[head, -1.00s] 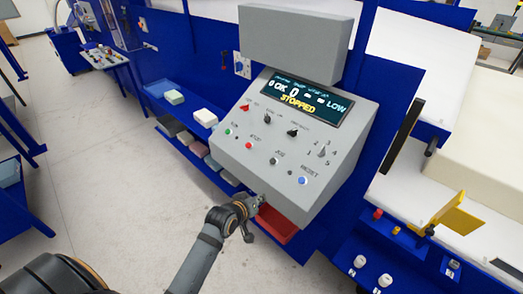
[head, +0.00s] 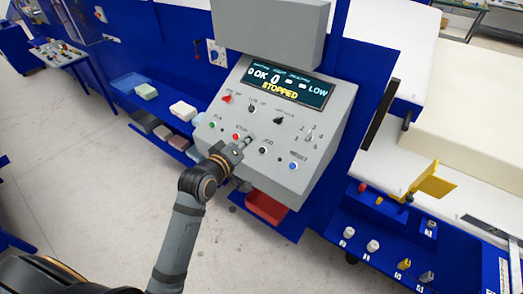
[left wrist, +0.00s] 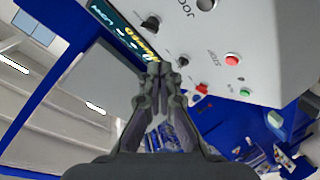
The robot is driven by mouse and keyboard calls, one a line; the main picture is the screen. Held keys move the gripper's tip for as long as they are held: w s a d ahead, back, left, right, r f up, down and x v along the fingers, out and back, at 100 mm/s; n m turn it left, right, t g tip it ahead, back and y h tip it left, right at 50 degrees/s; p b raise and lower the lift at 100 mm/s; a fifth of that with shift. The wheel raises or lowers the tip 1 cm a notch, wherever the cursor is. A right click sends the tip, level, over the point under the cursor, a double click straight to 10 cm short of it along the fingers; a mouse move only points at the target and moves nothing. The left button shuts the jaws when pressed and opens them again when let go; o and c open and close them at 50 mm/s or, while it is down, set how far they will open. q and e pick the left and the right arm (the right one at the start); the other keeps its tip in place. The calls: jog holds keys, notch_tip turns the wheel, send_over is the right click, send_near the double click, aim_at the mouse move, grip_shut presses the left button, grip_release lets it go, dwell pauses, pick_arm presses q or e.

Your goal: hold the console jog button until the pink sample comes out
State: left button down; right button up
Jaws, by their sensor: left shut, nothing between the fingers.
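The grey console (head: 265,180) stands ahead, with a display reading STOPPED. The dark jog button (head: 262,151) is on its sloped face, between the red stop button (head: 236,136) and the blue reset button (head: 294,166). In the left wrist view the jog button (left wrist: 205,4) shows at the top edge, and the red stop button (left wrist: 232,59) below it. My left gripper (head: 247,141) is shut and empty, its tip over the face just left of the jog button; contact cannot be told. It also shows in the left wrist view (left wrist: 164,75). I cannot make out the pink sample. My right gripper is out of view.
A red tray (head: 266,207) is low under the console. A blue shelf (head: 125,105) with pale blocks runs to the left. At the right are a yellow bracket (head: 435,182), a white bed and a blue ledge with knobs. The floor at left is open.

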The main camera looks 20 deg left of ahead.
aim_at(262, 150)
pick_arm(q)
jog(key=w+f+b, duration=0.1)
jog(key=f+b, duration=0.1)
jog(key=w+f+b, duration=0.1)
jog(key=b, duration=0.1)
jog(key=d+f+b, duration=0.1)
jog(key=f+b, duration=0.1)
jog(key=shift+w+f, duration=0.35)
jog(key=shift+w, duration=0.05)
jog(key=shift+w+d+f, duration=0.2)
jog(key=shift+w+f, duration=0.45)
jog(key=shift+f, duration=0.15)
jog(key=shift+w+f, duration=0.1)
dwell(0.4)
jog(key=shift+w+d+f, duration=0.1)
jog(key=shift+w+f, duration=0.05)
jog(key=shift+f, duration=0.1)
